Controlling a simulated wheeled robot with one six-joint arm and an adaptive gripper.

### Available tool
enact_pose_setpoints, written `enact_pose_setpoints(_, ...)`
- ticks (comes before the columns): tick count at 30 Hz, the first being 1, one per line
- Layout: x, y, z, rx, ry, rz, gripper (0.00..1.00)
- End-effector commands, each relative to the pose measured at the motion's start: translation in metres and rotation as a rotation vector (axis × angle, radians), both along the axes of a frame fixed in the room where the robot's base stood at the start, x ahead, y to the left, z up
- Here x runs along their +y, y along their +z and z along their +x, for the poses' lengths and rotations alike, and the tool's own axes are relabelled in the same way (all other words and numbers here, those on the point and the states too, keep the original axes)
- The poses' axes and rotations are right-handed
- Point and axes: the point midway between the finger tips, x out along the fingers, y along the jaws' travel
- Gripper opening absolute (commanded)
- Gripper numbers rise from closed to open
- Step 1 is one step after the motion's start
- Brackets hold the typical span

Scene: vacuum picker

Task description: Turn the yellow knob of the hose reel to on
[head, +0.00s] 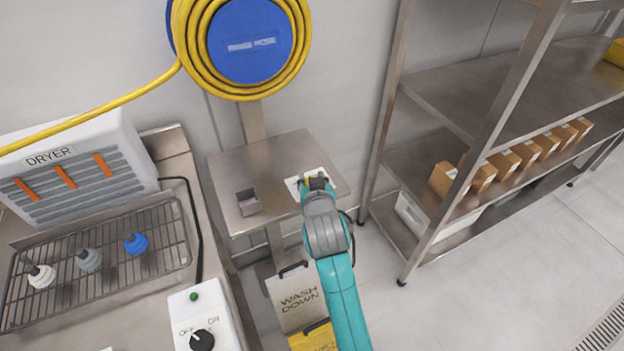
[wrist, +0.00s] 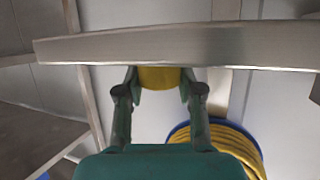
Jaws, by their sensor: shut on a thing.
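The yellow knob (wrist: 160,78) shows between my fingers in the wrist view, partly hidden by the metal edge in front. In the head view only a sliver of yellow (head: 308,180) shows beside my gripper (head: 317,181), at a white plate (head: 292,188) on the right of the small steel shelf. My gripper is shut on the knob, one finger on each side of it. I cannot tell the knob's setting; its markings are hidden. The hose reel (head: 249,42), with a blue disc and coiled yellow hose, hangs on the wall above; it also shows in the wrist view (wrist: 240,150).
The steel shelf (head: 228,165) holds a small grey cup (head: 248,202). A dryer (head: 75,165) and wire rack (head: 100,262) stand left, with a black off/on knob (head: 202,341) in front. A steel shelving unit (head: 470,95) with boxes stands right. A wash-down sign (head: 297,300) hangs below.

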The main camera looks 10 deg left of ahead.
Motion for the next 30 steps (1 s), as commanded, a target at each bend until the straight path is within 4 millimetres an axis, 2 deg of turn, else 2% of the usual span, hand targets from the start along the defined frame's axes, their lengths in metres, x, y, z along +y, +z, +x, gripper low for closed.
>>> enact_pose_setpoints(15, 0.0011, -0.0002, 0.0000, 0.002, -0.409, -0.001, 0.02)
enact_pose_setpoints(22, -0.0002, -0.0006, 0.0000, 0.003, -0.517, 0.000, 0.02)
enact_pose_setpoints(30, -0.0012, -0.0015, -0.0001, 0.004, -0.567, -0.001, 0.02)
